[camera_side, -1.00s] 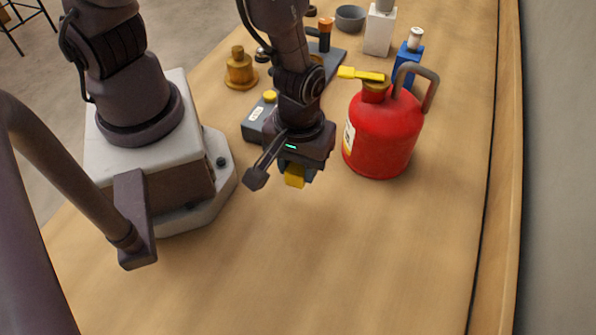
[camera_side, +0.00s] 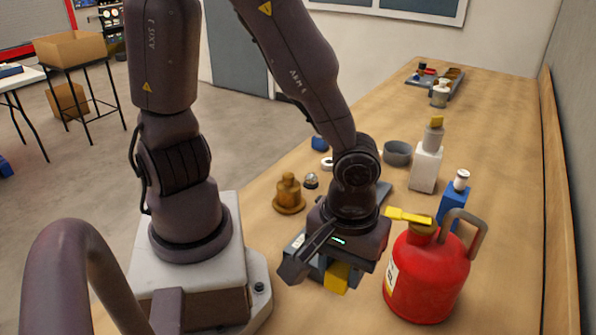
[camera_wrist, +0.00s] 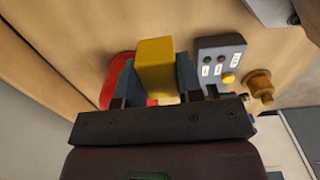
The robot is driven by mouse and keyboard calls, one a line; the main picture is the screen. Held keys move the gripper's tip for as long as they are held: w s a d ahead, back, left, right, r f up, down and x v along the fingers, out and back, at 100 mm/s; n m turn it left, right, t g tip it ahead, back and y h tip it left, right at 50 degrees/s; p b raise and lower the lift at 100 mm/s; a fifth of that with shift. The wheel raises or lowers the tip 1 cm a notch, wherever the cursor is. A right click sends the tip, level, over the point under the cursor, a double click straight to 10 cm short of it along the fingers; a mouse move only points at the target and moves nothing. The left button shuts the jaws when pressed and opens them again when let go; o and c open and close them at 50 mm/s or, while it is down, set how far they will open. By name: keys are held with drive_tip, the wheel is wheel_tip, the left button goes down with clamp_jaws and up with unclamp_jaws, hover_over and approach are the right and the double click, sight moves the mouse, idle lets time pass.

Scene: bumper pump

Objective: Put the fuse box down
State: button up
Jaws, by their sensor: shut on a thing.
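My gripper (camera_side: 338,272) points down just left of the red can and is shut on a yellow block, the fuse box (camera_side: 341,282). In the wrist view the fuse box (camera_wrist: 156,68) sits between the two blue-grey fingers and reaches past their tips. Its upper part is hidden by the gripper in the side view. It is over or near the wooden bench (camera_side: 480,150); I cannot tell whether it touches the wood.
The red can (camera_side: 428,278) with a yellow spout stands close right of my gripper. A grey button box (camera_wrist: 222,62) and a brass piece (camera_side: 289,194) are near. Behind stand a white bottle (camera_side: 425,168), a blue bottle (camera_side: 455,205) and a grey bowl (camera_side: 397,153).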

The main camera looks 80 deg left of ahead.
wheel_tip(320, 180, up, 3)
drive_tip(key=shift+f, duration=0.15)
drive_tip(key=w+a+n, duration=0.3)
drive_tip(key=a+n, duration=0.2)
drive_tip(key=a, duration=0.6)
drive_tip(key=w+a+n, duration=0.4)
drive_tip(key=a+n, duration=0.1)
drive_tip(key=a, duration=0.5)
drive_tip(key=s+a+n, duration=0.4)
drive_tip(key=s+a, duration=0.1)
drive_tip(key=a, duration=0.5)
drive_tip(key=s+a+n, duration=0.4)
drive_tip(key=s+a, duration=0.1)
drive_tip(key=a, duration=0.5)
hover_over(297, 168)
drive_tip(key=f, duration=1.3)
drive_tip(key=shift+s+d+f, duration=0.3)
drive_tip(key=shift+d, duration=0.1)
drive_tip(key=shift+w+a+f, duration=0.25)
drive_tip(key=shift+a+f, duration=0.1)
drive_tip(key=shift+f, duration=0.15)
drive_tip(key=shift+a+f, duration=0.15)
drive_tip(key=shift+f, duration=1.5)
